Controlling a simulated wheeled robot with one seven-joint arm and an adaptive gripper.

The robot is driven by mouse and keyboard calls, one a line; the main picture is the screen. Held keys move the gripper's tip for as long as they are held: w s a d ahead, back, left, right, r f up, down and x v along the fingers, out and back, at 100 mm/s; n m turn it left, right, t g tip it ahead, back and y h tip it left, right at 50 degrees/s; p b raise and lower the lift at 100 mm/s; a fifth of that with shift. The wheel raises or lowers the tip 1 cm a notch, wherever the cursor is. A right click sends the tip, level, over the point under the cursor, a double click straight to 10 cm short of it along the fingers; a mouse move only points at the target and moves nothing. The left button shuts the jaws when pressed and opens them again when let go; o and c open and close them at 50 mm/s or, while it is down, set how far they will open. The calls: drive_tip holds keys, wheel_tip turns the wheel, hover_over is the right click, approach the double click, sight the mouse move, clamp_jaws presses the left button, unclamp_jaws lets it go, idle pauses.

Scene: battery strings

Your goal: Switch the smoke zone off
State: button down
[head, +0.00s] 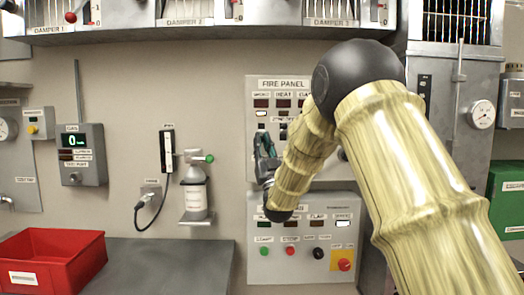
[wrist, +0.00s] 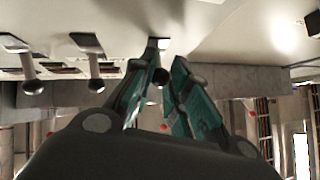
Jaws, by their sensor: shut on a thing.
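The grey fire panel (head: 251,100) is on the wall in the head view, with columns of dark windows under small labels; the left label appears to read smoke. My gripper (head: 263,143) is at the panel's left column, below the zone-off label, and my arm covers part of the panel. In the wrist view my gripper (wrist: 158,84) has its teal fingers closed around a dark round-ended switch lever (wrist: 160,75), the rightmost of three there. Two other levers, one at far left (wrist: 31,86) and one in the middle (wrist: 97,84), stand free. The gripped lever's exact position is partly hidden.
A fan panel (head: 257,270) with buttons and a red knob is just below. A gas bottle (head: 195,195) on a bracket stands left of my gripper. A red bin (head: 84,265) sits on the grey bench (head: 160,265). Damper boxes (head: 250,35) hang above.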

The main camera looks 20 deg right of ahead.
drive_tip(key=shift+f, duration=0.15)
idle(0.4)
drive_tip(key=c, duration=1.3)
unclamp_jaws()
drive_tip(key=shift+d, duration=0.1)
drive_tip(key=shift+c, duration=0.2)
drive_tip(key=shift+y, duration=0.3)
drive_tip(key=v, duration=1.2)
drive_tip(key=shift+w, duration=0.15)
drive_tip(key=shift+f, duration=0.1)
